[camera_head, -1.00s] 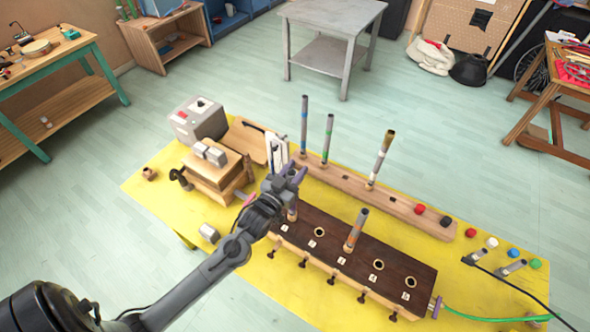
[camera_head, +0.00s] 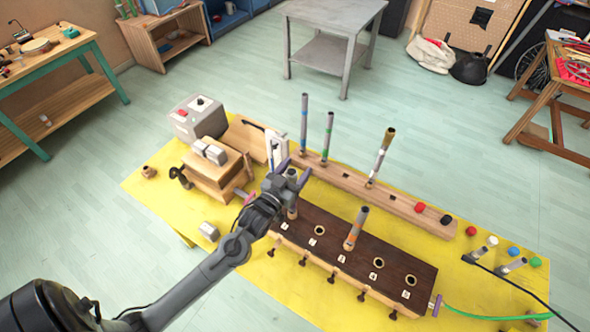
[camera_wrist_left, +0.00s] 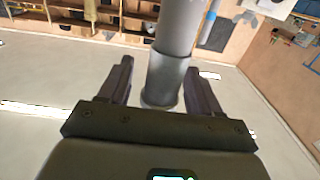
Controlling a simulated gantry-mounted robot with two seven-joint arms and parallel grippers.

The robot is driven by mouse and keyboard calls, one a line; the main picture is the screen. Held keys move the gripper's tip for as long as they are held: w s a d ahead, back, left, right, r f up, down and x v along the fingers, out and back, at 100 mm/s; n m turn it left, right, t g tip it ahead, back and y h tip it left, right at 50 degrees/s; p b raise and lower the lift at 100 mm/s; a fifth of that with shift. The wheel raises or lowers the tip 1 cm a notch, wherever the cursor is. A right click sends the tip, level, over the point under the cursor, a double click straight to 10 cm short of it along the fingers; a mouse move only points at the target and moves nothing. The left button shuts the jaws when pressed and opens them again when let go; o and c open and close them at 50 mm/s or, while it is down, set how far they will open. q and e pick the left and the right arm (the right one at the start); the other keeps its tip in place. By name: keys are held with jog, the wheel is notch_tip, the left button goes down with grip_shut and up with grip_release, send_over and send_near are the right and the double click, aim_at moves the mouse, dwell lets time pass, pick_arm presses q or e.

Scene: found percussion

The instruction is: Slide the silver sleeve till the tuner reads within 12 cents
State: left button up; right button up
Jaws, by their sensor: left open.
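In the left wrist view a grey pipe (camera_wrist_left: 180,25) runs down between my fingers, with the wider silver sleeve (camera_wrist_left: 165,80) around it. My left gripper (camera_wrist_left: 160,88) is open, one finger on each side of the sleeve, with visible gaps. In the head view my left gripper (camera_head: 293,174) is above the left end of the dark wind chest (camera_head: 335,245). The lower part of the pipe (camera_head: 292,213) stands in the chest below it; its upper part is hidden by the gripper. I cannot make out a tuner reading. My right gripper is not in view.
Another pipe (camera_head: 356,230) stands in the chest, beside several empty holes. Behind, a wooden rack (camera_head: 415,207) holds upright pipes. A white upright device (camera_head: 277,148), a grey box (camera_head: 198,120) and wooden bellows (camera_head: 212,170) stand to the left. A green hose (camera_head: 490,317) leaves the chest's right end.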

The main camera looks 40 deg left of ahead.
pick_arm(q)
jog(key=s+d+b, duration=0.1)
jog(key=s+d, duration=0.1)
jog(key=s, duration=0.9)
jog(key=s+d+f+m+g+h, duration=0.1)
jog(key=s+d+f+g+h, duration=0.25)
jog(key=d+f+g, duration=0.35)
jog(key=s+d+f+m+g, duration=0.25)
jog(key=s+g, duration=0.45)
jog(key=s, duration=0.4)
notch_tip(320, 180, up, 18)
jog(key=s+p, duration=0.1)
jog(key=p, duration=1.7)
jog(key=shift+r+y, duration=0.25)
jog(key=shift+y, duration=0.1)
jog(key=shift+s, duration=0.1)
dwell(0.6)
dwell(0.7)
